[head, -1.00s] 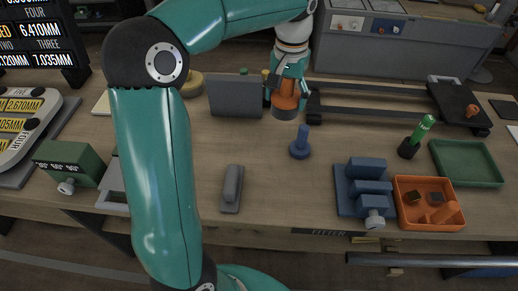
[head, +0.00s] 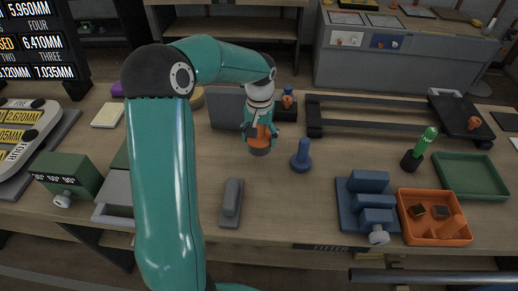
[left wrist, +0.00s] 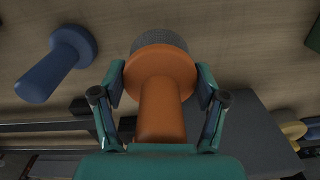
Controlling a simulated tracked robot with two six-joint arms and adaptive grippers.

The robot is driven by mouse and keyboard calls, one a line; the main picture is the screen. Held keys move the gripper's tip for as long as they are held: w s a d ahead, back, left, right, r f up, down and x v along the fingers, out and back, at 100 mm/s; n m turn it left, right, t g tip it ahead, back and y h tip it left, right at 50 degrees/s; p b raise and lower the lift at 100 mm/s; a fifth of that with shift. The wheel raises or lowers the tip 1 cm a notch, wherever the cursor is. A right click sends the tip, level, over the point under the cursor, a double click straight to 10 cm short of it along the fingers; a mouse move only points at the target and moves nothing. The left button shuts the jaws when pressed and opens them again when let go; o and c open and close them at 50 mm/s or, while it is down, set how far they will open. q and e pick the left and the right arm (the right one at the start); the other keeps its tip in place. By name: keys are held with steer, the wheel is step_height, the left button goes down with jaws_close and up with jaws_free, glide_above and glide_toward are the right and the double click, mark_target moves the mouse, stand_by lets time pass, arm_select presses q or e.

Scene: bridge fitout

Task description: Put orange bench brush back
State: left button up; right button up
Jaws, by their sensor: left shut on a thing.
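My left gripper (head: 262,132) is shut on the orange bench brush (head: 259,143), which hangs with its grey bristle end down, low over the bench. I cannot tell whether the bristles touch the wood. In the left wrist view the brush (left wrist: 161,95) sits between the two teal fingers, its orange handle towards the palm and its round orange flange and grey bristles beyond. The gripper hides part of the handle in the head view. A blue peg-like piece (head: 301,157) with a round base stands to the right of the brush. My right gripper is not in view.
A grey upright panel (head: 227,109) stands behind the gripper. A dark rail frame (head: 370,119) is at the back right. A grey block (head: 231,203) lies in front. A blue vice (head: 368,205), an orange tray (head: 434,238) and a green tray (head: 470,191) are at the right.

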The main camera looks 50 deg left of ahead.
arm_select(q)
steer(key=shift+f, duration=2.75)
steer(key=o, duration=1.7)
step_height(320, 180, up, 12)
steer(key=shift+r, duration=0.1)
